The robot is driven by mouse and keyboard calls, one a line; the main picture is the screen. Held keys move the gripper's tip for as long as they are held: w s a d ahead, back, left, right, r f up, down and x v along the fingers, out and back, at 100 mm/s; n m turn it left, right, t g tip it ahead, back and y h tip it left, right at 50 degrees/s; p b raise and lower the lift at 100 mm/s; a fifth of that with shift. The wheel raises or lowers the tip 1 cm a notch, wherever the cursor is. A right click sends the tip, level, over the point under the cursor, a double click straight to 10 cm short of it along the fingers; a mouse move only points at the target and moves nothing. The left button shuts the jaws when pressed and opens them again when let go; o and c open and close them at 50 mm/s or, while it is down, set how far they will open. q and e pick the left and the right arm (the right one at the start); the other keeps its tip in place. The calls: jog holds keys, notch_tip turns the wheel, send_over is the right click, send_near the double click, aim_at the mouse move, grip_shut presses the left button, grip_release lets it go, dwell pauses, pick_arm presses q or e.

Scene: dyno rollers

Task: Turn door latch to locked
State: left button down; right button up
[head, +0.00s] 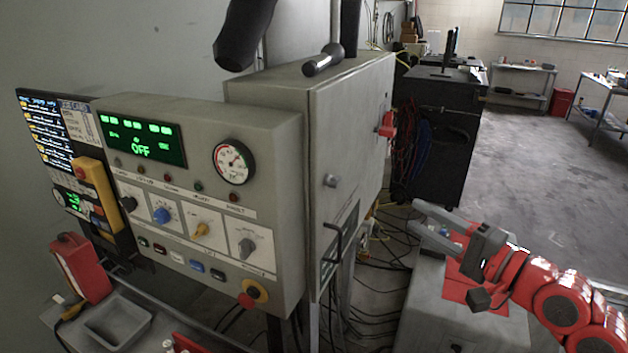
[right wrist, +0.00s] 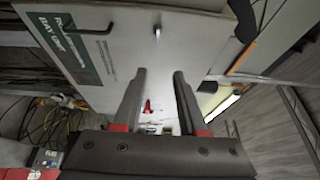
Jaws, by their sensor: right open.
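A grey cabinet door (head: 350,130) faces right in the head view. A small metal latch knob (head: 331,181) sits on it, above a dark bar handle (head: 333,243). In the right wrist view the latch (right wrist: 157,31) shows small at the top of the door panel, beyond my fingertips. My right gripper (head: 415,215) is open and empty, to the right of the door and apart from it. Its two fingers (right wrist: 160,75) point toward the door panel in the wrist view. I cannot tell which way the latch is turned. My left gripper is not in view.
A red switch handle (head: 386,125) sticks out from the door's far part. A control panel (head: 200,200) with knobs and a gauge stands left of the door. Cables (head: 372,265) hang below, and a black cabinet (head: 440,130) stands behind. Open floor (head: 530,150) lies at right.

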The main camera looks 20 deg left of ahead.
jog(key=a, duration=0.1)
jog(key=p, duration=0.5)
send_near(340, 184)
jog(key=shift+g, duration=0.3)
jog(key=x, duration=0.8)
jog(key=shift+w+a+r, duration=0.15)
jog(key=shift+w+r, duration=0.05)
jog(key=shift+r, duration=0.1)
jog(key=shift+w+a+f, duration=0.1)
jog(key=shift+w+a, duration=0.1)
jog(key=shift+a, duration=0.25)
grip_shut()
